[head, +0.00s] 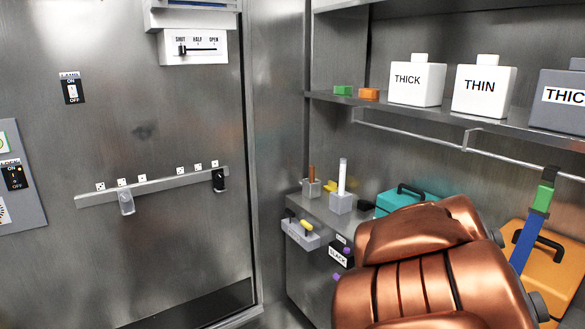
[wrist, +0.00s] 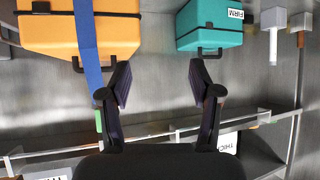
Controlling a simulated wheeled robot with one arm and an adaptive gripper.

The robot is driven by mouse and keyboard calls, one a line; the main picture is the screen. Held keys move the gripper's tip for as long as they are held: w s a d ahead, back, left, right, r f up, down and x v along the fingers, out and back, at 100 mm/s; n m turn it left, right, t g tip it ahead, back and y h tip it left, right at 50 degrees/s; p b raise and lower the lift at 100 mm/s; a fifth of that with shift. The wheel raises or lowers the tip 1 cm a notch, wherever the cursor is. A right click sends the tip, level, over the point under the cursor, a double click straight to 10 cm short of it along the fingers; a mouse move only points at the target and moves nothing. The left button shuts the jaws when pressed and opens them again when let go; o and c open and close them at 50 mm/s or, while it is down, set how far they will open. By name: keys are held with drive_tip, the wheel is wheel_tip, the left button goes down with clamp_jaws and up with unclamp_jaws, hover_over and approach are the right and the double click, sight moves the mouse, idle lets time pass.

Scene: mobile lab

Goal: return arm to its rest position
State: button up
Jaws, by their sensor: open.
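My gripper (wrist: 160,84) shows in the wrist view with its two dark fingers spread apart and nothing between them. Beyond the fingertips are an orange case (wrist: 50,40) on the left and a teal case (wrist: 190,25) on the right; the wrist picture appears upside down. In the head view my copper-coloured arm fills the lower right, in front of the shelves, and the gripper itself is hidden. The teal case (head: 388,202) and the orange case (head: 567,262) show partly behind the arm.
The upper shelf (head: 450,116) holds white THICK (head: 415,90) and THIN (head: 484,98) containers, a grey container (head: 555,112) and small green and orange blocks. A rail (head: 415,136) runs below it. A blue strap (head: 524,240) crosses the orange case. The metal door (head: 150,250) is at left.

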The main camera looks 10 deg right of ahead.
drive_tip(key=s+a+f+n+g+y, duration=0.1)
drive_tip(key=s+a+f+n+y, duration=0.2)
drive_tip(key=a, duration=0.6)
drive_tip(key=s+a+f+n+g+y, duration=0.1)
drive_tip(key=s+a+f+g+y, duration=0.2)
drive_tip(key=a, duration=0.7)
drive_tip(key=s+a+n+g+y, duration=0.1)
drive_tip(key=s+a, duration=0.4)
drive_tip(key=s, duration=0.5)
drive_tip(key=s+a+f+n+g+y+p, duration=0.1)
drive_tip(key=s+a+n+g, duration=0.2)
drive_tip(key=s, duration=0.7)
drive_tip(key=shift+s+a+f+n+g, duration=0.2)
drive_tip(key=shift+a+n+g, duration=0.2)
drive_tip(key=shift+a+n, duration=0.65)
drive_tip(key=shift+d, duration=0.1)
